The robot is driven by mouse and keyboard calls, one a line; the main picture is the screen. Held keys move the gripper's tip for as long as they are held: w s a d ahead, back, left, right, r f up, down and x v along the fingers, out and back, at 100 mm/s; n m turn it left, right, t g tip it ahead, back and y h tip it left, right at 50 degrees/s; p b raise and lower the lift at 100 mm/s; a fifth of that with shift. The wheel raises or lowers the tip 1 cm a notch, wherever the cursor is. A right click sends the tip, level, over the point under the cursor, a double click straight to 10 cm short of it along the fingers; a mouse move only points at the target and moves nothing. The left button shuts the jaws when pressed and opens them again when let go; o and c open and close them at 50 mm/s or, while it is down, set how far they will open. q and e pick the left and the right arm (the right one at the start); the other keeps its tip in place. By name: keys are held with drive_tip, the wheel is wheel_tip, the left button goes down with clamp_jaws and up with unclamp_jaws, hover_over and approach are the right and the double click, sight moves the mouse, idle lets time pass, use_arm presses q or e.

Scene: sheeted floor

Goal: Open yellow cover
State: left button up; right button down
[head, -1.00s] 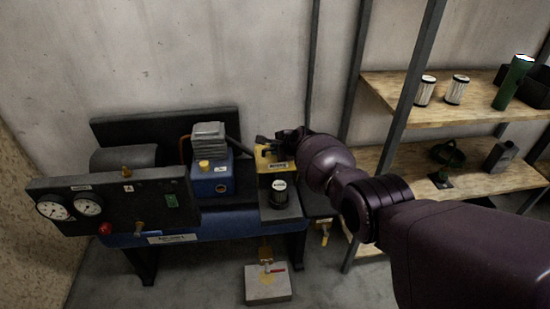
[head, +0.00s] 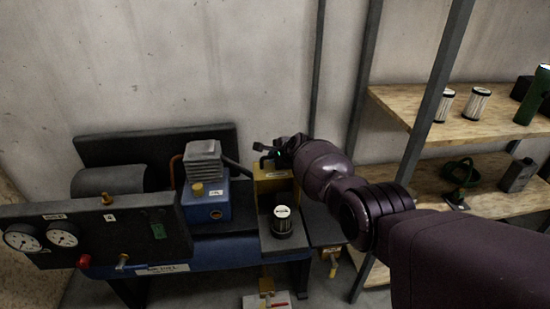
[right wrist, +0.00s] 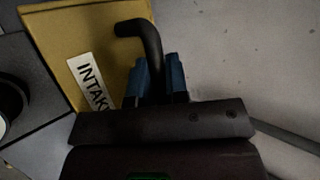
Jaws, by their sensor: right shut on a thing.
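The yellow cover (head: 264,188) is on the box at the right end of the blue bench and carries a white label. In the right wrist view the yellow cover (right wrist: 62,38) shows a label reading "INTAK…" and a bent black handle (right wrist: 148,38). My right gripper (head: 277,152) is at the top of the cover. In the right wrist view its blue fingers (right wrist: 154,78) are shut on the lower part of the handle. The fingers' contact is partly hidden. I cannot tell whether the cover is raised. My left gripper is out of view.
A black filter canister (head: 283,222) stands just in front of the cover. A blue unit with a grey ribbed top (head: 204,160) and a gauge panel (head: 110,230) are to the left. A wooden shelf (head: 400,110) and its posts stand close at right.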

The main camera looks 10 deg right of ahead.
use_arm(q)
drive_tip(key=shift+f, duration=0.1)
use_arm(e)
drive_tip(key=shift+f, duration=0.1)
drive_tip(key=c, duration=1.2)
unclamp_jaws()
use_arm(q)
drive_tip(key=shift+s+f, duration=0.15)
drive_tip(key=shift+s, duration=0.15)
use_arm(e)
drive_tip(key=shift+o, duration=0.4)
